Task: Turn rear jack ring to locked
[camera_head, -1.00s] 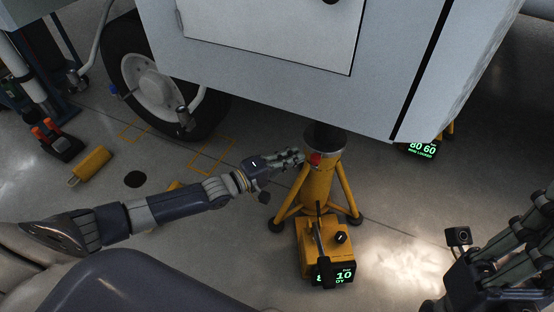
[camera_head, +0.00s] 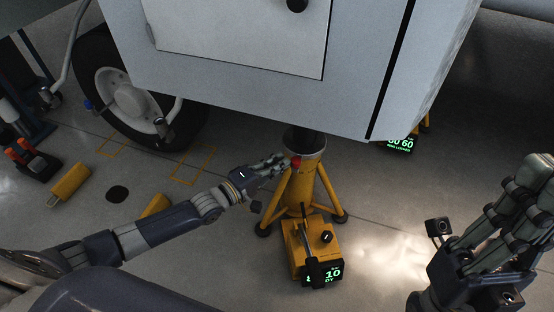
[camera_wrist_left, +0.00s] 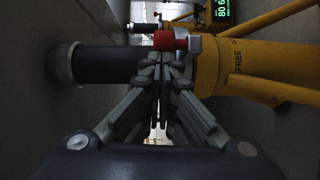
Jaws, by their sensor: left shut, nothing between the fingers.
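The yellow tripod jack (camera_head: 298,190) stands under the grey hull, its dark column up against it. A grey ring (camera_head: 305,143) with a red tab (camera_head: 296,162) sits at its top. In the left wrist view the jack lies sideways, with the red tab (camera_wrist_left: 167,40) ahead of my fingers and the word FREE on the yellow body (camera_wrist_left: 240,72). My left gripper (camera_head: 282,161) is shut and empty, its fingertips close beside the tab; I cannot tell whether they touch it. My right gripper (camera_head: 520,185) is at the right, away from the jack; its finger opening is unclear.
A yellow pump unit (camera_head: 310,245) with a lever and a partly hidden green display stands before the jack. Another jack's display (camera_head: 398,143) reads locked behind the hull. A wheel (camera_head: 125,95) and yellow chock (camera_head: 70,184) are left. Floor at right is clear.

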